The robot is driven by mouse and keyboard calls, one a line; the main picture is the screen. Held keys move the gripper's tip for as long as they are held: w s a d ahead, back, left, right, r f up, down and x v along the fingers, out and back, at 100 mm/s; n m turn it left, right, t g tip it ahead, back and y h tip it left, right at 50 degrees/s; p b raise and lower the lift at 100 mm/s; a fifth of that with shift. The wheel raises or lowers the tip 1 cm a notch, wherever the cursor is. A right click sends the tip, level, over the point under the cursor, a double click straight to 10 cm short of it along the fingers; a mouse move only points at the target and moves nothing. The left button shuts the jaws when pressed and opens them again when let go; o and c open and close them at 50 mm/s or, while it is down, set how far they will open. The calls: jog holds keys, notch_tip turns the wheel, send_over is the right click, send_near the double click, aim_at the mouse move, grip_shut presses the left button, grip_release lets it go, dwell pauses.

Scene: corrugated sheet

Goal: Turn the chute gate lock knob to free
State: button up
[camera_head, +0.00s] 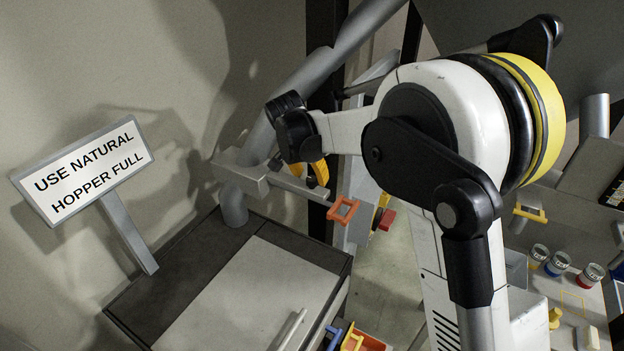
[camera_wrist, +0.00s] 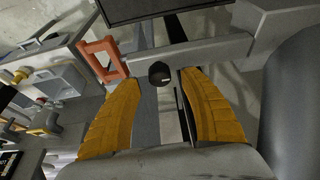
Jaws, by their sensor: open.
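A small black knob (camera_wrist: 160,73) with a pale mark on its face sits on the grey gate bar (camera_wrist: 200,54) in the wrist view. An orange loop handle (camera_wrist: 101,60) is at the bar's left end; it also shows in the head view (camera_head: 343,210). My gripper (camera_wrist: 159,80) is open, its yellow fingers left and right of the knob, with gaps on both sides. In the head view my gripper (camera_head: 317,172) is beside the grey chute pipe (camera_head: 262,140), close to the gate bar (camera_head: 300,187). I cannot make out the knob in the head view.
A sign (camera_head: 82,170) reading "USE NATURAL HOPPER FULL" stands at the left. A grey-topped cabinet (camera_head: 245,295) is below the chute. A bench with several small cans (camera_head: 557,264) is at the right.

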jog(key=shift+x, duration=1.1)
jog(key=shift+c, duration=0.2)
grip_shut()
